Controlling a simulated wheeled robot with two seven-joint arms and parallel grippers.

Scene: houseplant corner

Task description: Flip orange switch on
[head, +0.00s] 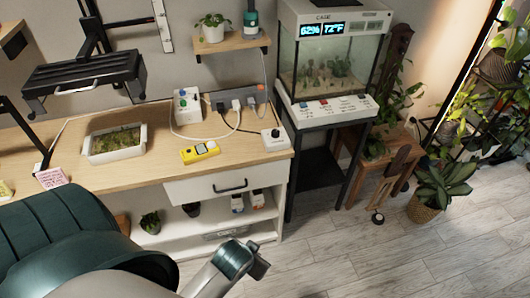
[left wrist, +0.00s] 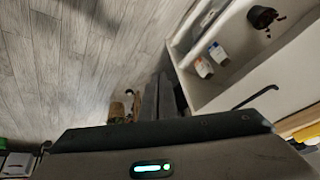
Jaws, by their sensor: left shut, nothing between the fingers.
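My left gripper (head: 262,262) is shut and empty, low in front of the cabinet, well below and apart from the strip. In the left wrist view the dark gripper body (left wrist: 160,145) fills the lower part, and the strip is out of view. My right gripper is not in view.
On the bench are a yellow device (head: 200,152), a white box with coloured knobs (head: 187,106), a white knob box (head: 275,139) and a planter tray (head: 115,157). The drawer handle (head: 230,186) juts out. A glass tank (head: 328,62) stands right.

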